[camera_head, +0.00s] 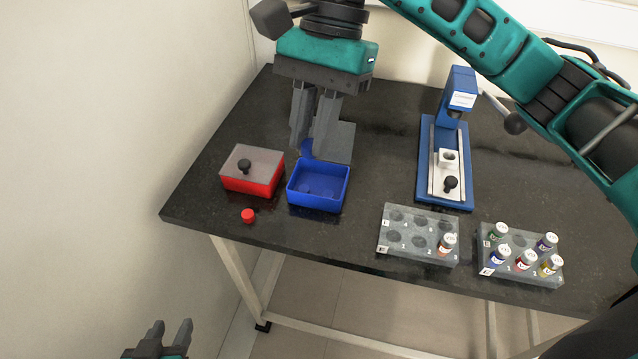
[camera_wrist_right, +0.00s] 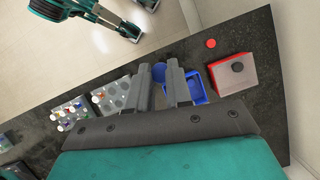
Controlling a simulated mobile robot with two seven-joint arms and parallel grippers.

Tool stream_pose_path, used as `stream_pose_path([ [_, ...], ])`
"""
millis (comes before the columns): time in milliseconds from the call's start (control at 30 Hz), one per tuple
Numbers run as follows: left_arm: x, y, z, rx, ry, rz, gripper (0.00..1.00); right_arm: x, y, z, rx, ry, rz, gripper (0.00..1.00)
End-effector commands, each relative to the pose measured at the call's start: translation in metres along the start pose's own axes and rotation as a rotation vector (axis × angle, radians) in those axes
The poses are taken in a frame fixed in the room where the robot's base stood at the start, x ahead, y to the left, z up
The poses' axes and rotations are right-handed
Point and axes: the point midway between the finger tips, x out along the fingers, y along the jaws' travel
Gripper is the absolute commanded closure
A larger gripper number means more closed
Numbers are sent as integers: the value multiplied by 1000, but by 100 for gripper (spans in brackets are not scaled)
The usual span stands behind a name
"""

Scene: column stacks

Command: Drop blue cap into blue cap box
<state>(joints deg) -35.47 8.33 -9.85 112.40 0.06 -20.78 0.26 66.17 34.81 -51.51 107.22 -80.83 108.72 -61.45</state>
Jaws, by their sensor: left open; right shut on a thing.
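My right gripper (camera_head: 312,150) is shut on the blue cap (camera_head: 307,149), just behind the blue cap box (camera_head: 318,204). The cap is partly hidden by the fingers; blue also shows between the fingers (camera_wrist_right: 170,95) in the right wrist view. The blue cap box is open at the top, with its inside partly in shadow; it shows beyond the fingers in the right wrist view. My left gripper (camera_head: 166,338) is open and empty at the bottom left, off the table's front edge.
A red box (camera_head: 260,184) with a grey lid and black knob stands left of the blue box. A red cap (camera_head: 248,216) lies in front. A grey plate (camera_head: 344,143) is behind the blue box. Two vial racks (camera_head: 420,252) and a blue stand (camera_head: 463,150) are to the right.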

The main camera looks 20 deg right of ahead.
Motion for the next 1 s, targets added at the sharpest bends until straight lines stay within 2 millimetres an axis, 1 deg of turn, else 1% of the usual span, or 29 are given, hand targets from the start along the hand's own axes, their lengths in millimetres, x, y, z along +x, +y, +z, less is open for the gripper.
stream_pose_path([
  [333,-1,1,-3,-2,6,0,57,0,0,0,2,-1,-1,100],
  [467,-7,0,-12,-2,5,1,57,-4,-5,-8,76,-11,-33,100],
  [567,-17,0,-26,-1,5,0,57,-7,-14,-26,220,-24,-93,100],
  [700,-31,-1,-43,1,3,-3,57,-5,-22,-62,456,-27,-188,100],
  [800,-37,-3,-50,1,1,-7,57,-2,-23,-86,592,-19,-242,100],
  [900,-41,-5,-54,2,2,-12,57,1,-22,-104,681,-8,-280,100],
  [1000,-42,-7,-54,2,3,-15,57,5,-21,-114,722,-1,-298,100],
])
